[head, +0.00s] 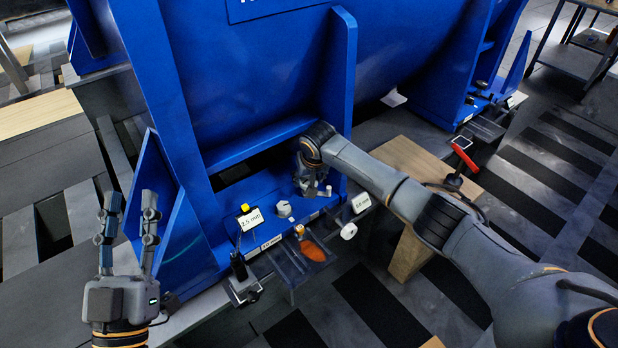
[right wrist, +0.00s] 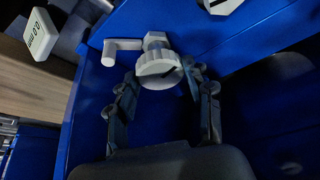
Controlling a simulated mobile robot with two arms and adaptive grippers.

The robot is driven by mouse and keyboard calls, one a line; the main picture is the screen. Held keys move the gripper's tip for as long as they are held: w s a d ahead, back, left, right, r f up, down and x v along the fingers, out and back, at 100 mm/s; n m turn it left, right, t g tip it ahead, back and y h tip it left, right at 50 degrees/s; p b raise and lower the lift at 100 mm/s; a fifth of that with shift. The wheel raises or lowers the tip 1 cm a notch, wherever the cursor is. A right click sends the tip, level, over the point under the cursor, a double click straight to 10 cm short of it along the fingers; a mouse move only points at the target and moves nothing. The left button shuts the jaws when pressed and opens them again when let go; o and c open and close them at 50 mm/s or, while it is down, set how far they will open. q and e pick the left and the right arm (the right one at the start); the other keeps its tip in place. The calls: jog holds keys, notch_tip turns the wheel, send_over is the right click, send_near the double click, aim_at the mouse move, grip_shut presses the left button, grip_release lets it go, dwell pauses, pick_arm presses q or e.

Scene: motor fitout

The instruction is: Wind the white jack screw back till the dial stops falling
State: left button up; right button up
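In the right wrist view the white jack screw (right wrist: 158,70) has a round slotted head and a side handle pointing left. My right gripper (right wrist: 160,80) is open, with one finger on each side of the head; I cannot tell whether they touch it. In the head view my right gripper (head: 316,188) is low over the blue base and mostly hides the screw. A readout tag (head: 361,203) shows 0.0 mm; it also shows in the right wrist view (right wrist: 41,33). Another readout (head: 250,220) shows 2.5 mm. My left gripper (head: 128,205) is open and empty at the left.
A white knob (head: 284,209) is on the blue base, left of my right gripper. A white round part (head: 349,231) is at the front edge. A tray with an orange patch (head: 312,251) is in front. A red-handled tool (head: 464,158) is near the wooden block (head: 408,253).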

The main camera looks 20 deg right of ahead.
pick_arm(q)
jog(key=shift+w, duration=0.1)
pick_arm(e)
jog(key=shift+c, duration=0.2)
